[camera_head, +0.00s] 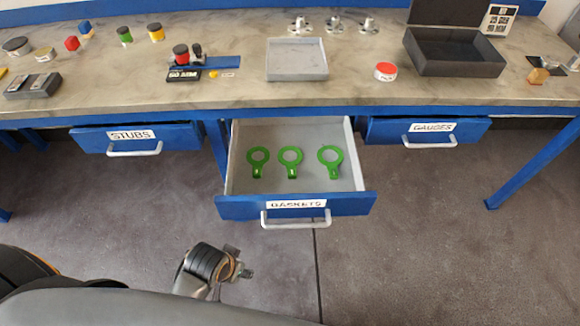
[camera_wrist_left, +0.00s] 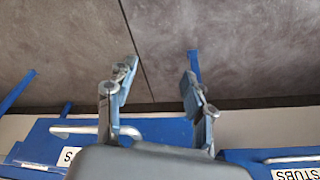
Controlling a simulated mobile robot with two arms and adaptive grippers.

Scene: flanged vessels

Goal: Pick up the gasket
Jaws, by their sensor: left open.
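Three green ring-shaped gaskets, the left one (camera_head: 257,170), the middle one (camera_head: 291,170) and the right one (camera_head: 333,170), lie apart in a row. They rest in the open drawer labelled GASKETS (camera_head: 345,204), each with a tab towards the drawer front. My left gripper (camera_head: 238,266) is in front of and below this drawer, slightly left of its handle, away from the gaskets. In the left wrist view my left gripper (camera_wrist_left: 158,82) is open with nothing between its fingers. No gasket shows in that view. My right gripper is not in view.
Shut drawers labelled STUBS (camera_head: 85,139) and GAUGES (camera_head: 385,131) flank the open one. The workbench (camera_head: 215,98) above carries a grey tray (camera_head: 297,74), a dark open box (camera_head: 455,68), a red-topped can (camera_head: 385,71) and several small parts. The floor ahead is clear.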

